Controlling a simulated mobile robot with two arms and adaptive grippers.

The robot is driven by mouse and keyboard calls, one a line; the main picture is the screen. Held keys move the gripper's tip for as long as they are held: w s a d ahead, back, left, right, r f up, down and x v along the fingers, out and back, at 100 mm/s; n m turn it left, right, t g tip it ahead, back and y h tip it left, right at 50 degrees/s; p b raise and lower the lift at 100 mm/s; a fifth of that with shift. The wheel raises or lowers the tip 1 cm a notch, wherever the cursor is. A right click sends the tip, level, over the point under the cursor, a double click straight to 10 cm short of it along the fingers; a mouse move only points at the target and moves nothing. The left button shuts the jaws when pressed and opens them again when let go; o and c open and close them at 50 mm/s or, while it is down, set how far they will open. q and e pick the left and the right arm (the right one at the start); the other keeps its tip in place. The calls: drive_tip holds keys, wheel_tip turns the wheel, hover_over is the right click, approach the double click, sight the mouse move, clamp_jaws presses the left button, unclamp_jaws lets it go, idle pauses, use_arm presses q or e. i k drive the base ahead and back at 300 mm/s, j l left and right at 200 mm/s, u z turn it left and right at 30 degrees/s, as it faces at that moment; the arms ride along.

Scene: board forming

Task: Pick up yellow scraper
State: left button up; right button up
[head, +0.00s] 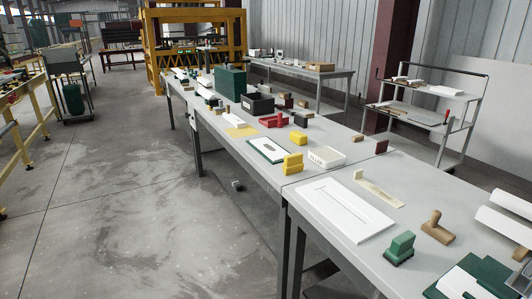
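A yellow block-shaped tool (293,164) stands on the long grey table near its front edge, close to a seam between tabletops. A smaller yellow piece (298,138) stands a little farther back. A thin yellow sheet (241,131) lies flat farther along the table. I cannot tell for certain which yellow thing is the scraper. Neither of my grippers shows in the head view.
A white panel (343,210), a green block tool (399,247) and a wooden-handled tool (437,226) lie on the nearer tabletop. A white box (325,157) and a green-edged board (266,150) flank the larger yellow tool.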

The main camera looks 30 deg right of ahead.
sight(294, 164)
drive_tip(key=i+u, duration=0.1)
drive_tip(key=i, duration=0.65)
drive_tip(key=i+l+u, duration=0.1)
drive_tip(key=i, duration=0.65)
drive_tip(key=i+l, duration=0.1)
drive_tip(key=i, duration=0.6)
drive_tip(key=i+j+z, duration=0.1)
drive_tip(key=i+z, duration=0.25)
drive_tip(key=i+j+z, duration=0.2)
drive_tip(key=z, duration=0.15)
drive_tip(key=i+j+z, duration=0.3)
drive_tip(key=i, duration=0.1)
